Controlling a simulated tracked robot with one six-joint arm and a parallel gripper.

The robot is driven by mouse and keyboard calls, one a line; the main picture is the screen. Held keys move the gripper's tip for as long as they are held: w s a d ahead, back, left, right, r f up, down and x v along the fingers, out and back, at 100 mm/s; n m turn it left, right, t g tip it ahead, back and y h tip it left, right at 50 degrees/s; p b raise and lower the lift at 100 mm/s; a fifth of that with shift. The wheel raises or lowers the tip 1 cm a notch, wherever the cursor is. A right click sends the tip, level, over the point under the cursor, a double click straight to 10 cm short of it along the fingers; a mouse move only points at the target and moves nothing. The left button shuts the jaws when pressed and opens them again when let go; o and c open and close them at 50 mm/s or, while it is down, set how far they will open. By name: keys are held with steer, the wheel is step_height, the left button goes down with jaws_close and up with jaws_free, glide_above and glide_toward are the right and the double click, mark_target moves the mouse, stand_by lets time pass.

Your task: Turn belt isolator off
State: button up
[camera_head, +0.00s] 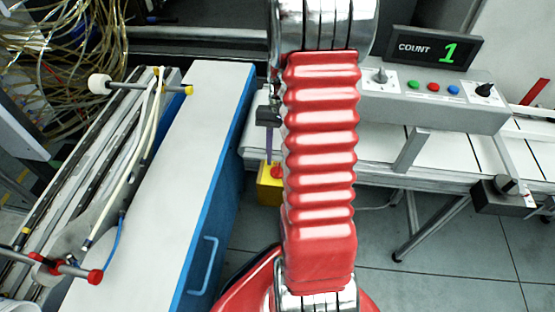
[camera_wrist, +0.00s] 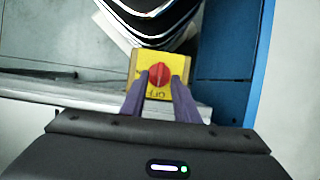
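The belt isolator is a yellow box with a round red knob. In the wrist view the yellow box (camera_wrist: 134,66) lies ahead, and the red knob (camera_wrist: 159,75) faces me with dark lettering reading OFF, upside down, below it. My gripper (camera_wrist: 161,77) has its two purple fingers apart, one on each side of the knob. I cannot tell whether they touch it. In the head view the box (camera_head: 268,196) and knob (camera_head: 276,172) show partly behind my red arm. One purple finger (camera_head: 269,145) points down just above the knob.
A grey panel (camera_head: 440,110) with a COUNT display (camera_head: 434,47) reading 1, coloured buttons and knobs stands at the right. A white conveyor (camera_head: 385,145) runs beneath it. A blue cabinet (camera_head: 225,165) with a pale top stands left of the isolator. Grey floor shows between them.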

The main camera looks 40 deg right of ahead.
steer(key=v, duration=1.1)
steer(key=shift+d+r, duration=0.15)
steer(key=shift+r, duration=0.15)
steer(key=shift+w, duration=0.1)
steer(key=s+a+r+n+t+h, duration=0.1)
steer(key=s+a+r+n+t, duration=0.1)
steer(key=a, duration=0.7)
steer(key=s+a+r+n+t+h, duration=0.1)
steer(key=s+a+r+n+t, duration=0.2)
steer(key=a, duration=0.6)
steer(key=s+a+r+n+t+h, duration=0.1)
steer(key=s+a+r+n+t, duration=0.2)
steer(key=a, duration=0.6)
step_height(320, 180, up, 3)
steer(key=shift+n, duration=1.1)
steer(key=shift+a, duration=0.15)
